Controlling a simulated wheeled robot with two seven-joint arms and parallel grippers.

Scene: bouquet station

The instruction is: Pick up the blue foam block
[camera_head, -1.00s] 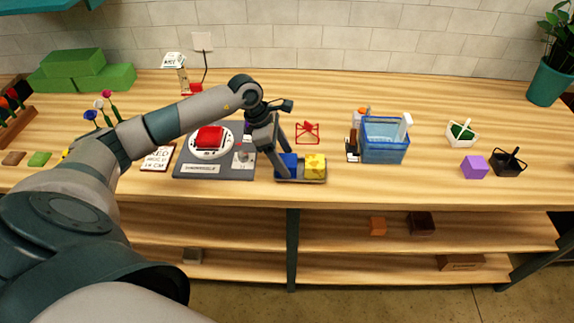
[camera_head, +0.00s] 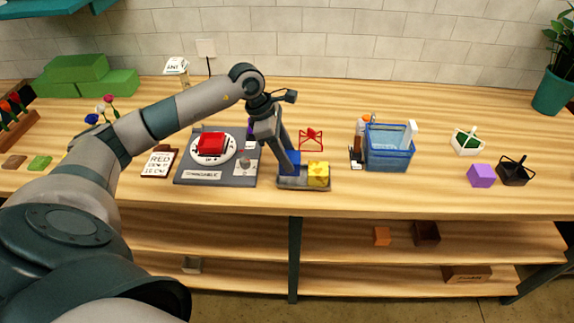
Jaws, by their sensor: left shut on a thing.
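The blue foam block (camera_head: 291,158) is at my left gripper (camera_head: 288,165), over the left part of a small grey tray (camera_head: 302,187). My left gripper reaches down from above and is shut on the blue block. The block looks slightly raised, its lower edge above the tray floor. A yellow block (camera_head: 319,175) sits in the right part of the same tray, beside the blue one. My right gripper is not in view.
Left of the tray is a dark board with a white dish and red block (camera_head: 211,143). Behind it is a red wire stand (camera_head: 311,140). A blue basket (camera_head: 389,148) stands to the right. A purple block (camera_head: 481,176) and a black basket (camera_head: 514,172) are farther right.

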